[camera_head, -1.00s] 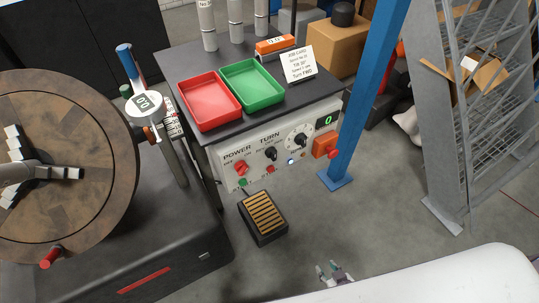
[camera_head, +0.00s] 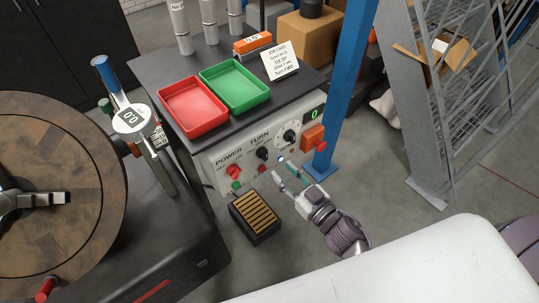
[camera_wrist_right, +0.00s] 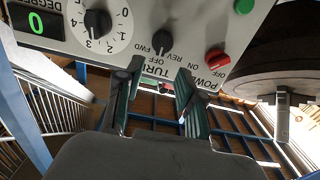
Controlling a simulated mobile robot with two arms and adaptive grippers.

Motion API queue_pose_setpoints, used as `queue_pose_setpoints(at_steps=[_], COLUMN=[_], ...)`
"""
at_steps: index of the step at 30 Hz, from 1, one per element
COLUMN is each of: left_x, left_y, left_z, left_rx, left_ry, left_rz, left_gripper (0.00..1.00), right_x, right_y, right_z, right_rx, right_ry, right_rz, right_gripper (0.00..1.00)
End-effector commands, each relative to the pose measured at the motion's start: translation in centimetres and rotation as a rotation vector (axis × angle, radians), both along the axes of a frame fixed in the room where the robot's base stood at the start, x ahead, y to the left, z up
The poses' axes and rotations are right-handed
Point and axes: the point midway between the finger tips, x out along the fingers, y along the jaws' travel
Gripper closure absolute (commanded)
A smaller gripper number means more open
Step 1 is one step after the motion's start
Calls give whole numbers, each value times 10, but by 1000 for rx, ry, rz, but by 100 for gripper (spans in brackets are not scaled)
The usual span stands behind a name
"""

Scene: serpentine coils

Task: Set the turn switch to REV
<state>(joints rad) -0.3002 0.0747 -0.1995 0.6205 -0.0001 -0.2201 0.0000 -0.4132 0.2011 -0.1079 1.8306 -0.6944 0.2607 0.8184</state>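The turn switch (camera_head: 262,153) is a black knob under the label TURN on the pale control panel (camera_head: 225,176). In the right wrist view, which shows the panel upside down, the turn switch (camera_wrist_right: 161,42) has FWD, OFF and REV marked around it. Its exact setting is hard to read. My right gripper (camera_head: 281,172) is open and empty, in front of the panel and apart from the switch. In the right wrist view my right gripper (camera_wrist_right: 157,76) has its two fingers on either side of the switch's line, short of it. My left gripper is out of view.
The red power switch (camera_wrist_right: 217,60), green button (camera_wrist_right: 244,6) and numbered dial (camera_wrist_right: 97,22) flank the turn switch. An orange box with a red button (camera_head: 314,139) is at the panel's right end. A foot pedal (camera_head: 255,217) sits below. A blue post (camera_head: 345,85) stands right.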

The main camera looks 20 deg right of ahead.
Motion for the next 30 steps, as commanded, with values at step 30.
queue_pose_setpoints(at_steps=[30], left_x=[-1], left_y=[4], left_z=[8], left_rx=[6], left_ry=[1], left_rz=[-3], left_gripper=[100], right_x=[63], right_y=[23], right_z=[-1], right_rx=[-1], right_ry=[2], right_rz=[-1], right_gripper=[100])
